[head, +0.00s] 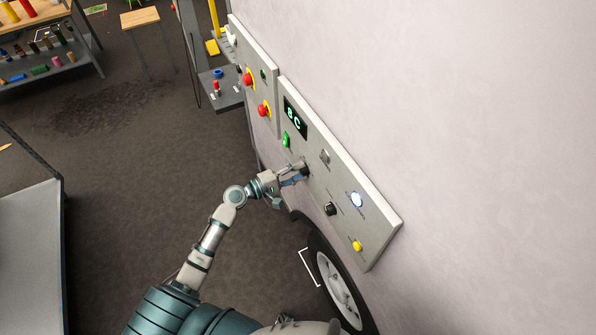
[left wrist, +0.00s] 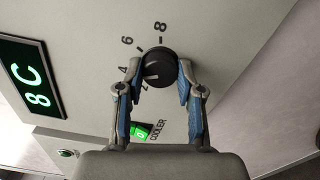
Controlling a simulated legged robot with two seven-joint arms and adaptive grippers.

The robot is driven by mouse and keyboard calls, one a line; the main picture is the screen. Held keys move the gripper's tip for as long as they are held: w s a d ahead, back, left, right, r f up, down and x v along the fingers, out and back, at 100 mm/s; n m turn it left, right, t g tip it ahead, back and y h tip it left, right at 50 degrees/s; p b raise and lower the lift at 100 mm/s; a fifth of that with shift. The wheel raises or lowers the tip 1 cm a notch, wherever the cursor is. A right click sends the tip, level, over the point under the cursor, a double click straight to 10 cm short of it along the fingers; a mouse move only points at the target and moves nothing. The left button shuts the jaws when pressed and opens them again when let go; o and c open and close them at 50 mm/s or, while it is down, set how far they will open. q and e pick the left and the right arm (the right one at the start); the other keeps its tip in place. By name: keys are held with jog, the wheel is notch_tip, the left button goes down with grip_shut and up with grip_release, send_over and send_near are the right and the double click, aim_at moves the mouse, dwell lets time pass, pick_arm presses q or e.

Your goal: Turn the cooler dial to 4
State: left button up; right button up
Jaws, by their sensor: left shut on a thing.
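The cooler dial (left wrist: 158,68) is a round black knob on the grey wall panel, with the numbers 2, 4, 6 and 8 around it. Its white mark points to the side of the 2 and 4; I cannot tell the exact setting. The word COOLER (left wrist: 158,131) is printed beside it. My left gripper (left wrist: 158,82) is shut on the dial, one finger on each side. In the head view my left gripper (head: 297,172) reaches the panel and mostly hides the dial. A display (left wrist: 32,84) reads 8 C in green. My right gripper is not in view.
The panel (head: 375,235) also carries a lit green switch (head: 286,139), another black knob (head: 330,209), a white-blue lit button (head: 356,199) and a yellow button (head: 357,246). Two red buttons (head: 263,111) sit on the neighbouring panel. A wheel (head: 338,285) is below.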

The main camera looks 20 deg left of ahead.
pick_arm(q)
jog(key=shift+w+a, duration=0.1)
jog(key=o, duration=1.1)
jog(key=shift+o, duration=0.3)
jog(key=shift+w+a+f, duration=0.1)
jog(key=shift+f, duration=0.05)
jog(key=v, duration=1.2)
jog(key=shift+a, duration=0.2)
jog(key=shift+w+d, duration=0.1)
